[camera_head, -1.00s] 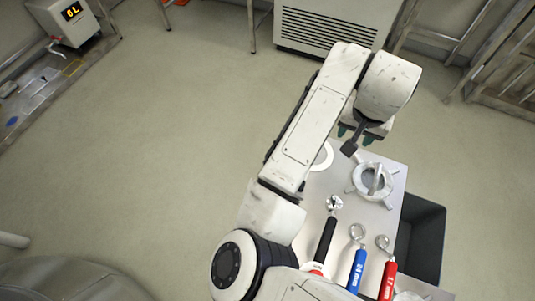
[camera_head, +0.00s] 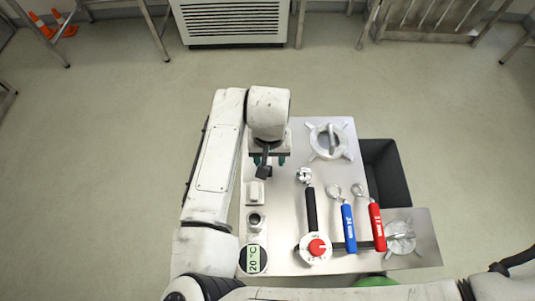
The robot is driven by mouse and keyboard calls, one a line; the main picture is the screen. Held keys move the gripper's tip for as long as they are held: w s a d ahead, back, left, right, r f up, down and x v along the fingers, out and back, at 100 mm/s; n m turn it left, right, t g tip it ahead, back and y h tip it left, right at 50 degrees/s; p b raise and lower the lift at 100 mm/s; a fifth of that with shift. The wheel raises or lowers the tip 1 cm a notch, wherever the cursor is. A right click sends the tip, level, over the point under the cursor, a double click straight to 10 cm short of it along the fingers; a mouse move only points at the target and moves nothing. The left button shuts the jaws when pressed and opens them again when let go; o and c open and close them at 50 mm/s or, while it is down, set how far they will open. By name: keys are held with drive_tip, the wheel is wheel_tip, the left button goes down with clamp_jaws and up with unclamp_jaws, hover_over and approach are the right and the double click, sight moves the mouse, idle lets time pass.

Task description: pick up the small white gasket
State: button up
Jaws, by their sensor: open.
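I cannot make out the small white gasket now. The part of the table where a white ring showed a second ago lies behind my gripper and wrist. My gripper (camera_head: 268,161) is open and points down over the upper left part of the metal table (camera_head: 285,225). Its teal fingertips show on both sides of a dark part in the middle. I cannot tell its height above the table or see anything between the fingers.
A four-armed metal valve piece (camera_head: 327,142) sits right of my gripper. A dark bin (camera_head: 388,172) adjoins the table's right side.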

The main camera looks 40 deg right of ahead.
sight(268, 164)
drive_tip(key=shift+a+f, duration=0.15)
drive_tip(key=shift+f, duration=1.55)
clamp_jaws()
